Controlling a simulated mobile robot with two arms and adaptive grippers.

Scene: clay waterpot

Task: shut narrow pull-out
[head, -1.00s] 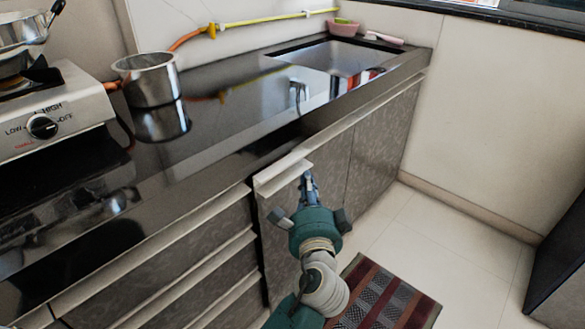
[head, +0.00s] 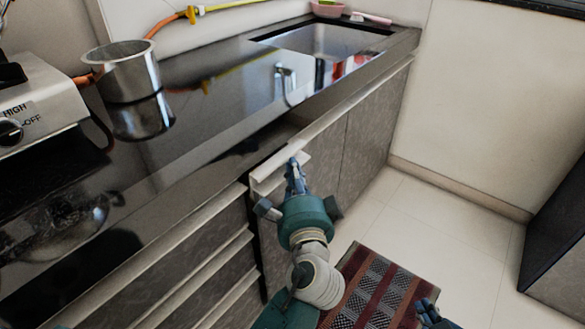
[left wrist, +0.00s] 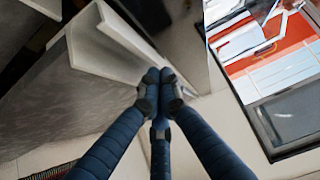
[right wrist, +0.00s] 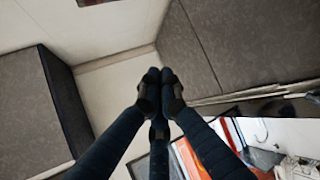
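The narrow pull-out (head: 268,180) is a grey-fronted unit with a pale handle rail, under the counter edge between the drawers and the cupboard doors. Its rail stands out a little from the neighbouring fronts. My left gripper (head: 294,170) is at the rail, covering part of the front. In the left wrist view, the pull-out's front (left wrist: 75,95) and pale rail lie at the left, close to the fingertips (left wrist: 160,78), which are together and empty. Contact is unclear. My right gripper (head: 428,308) is low at the right; its fingertips (right wrist: 155,78) are together with nothing between them.
Several drawers (head: 200,235) lie left of the pull-out and cupboard doors (head: 365,150) right of it. The black counter (head: 205,110) bears a metal pot (head: 122,75). A striped mat (head: 375,285) lies on the floor.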

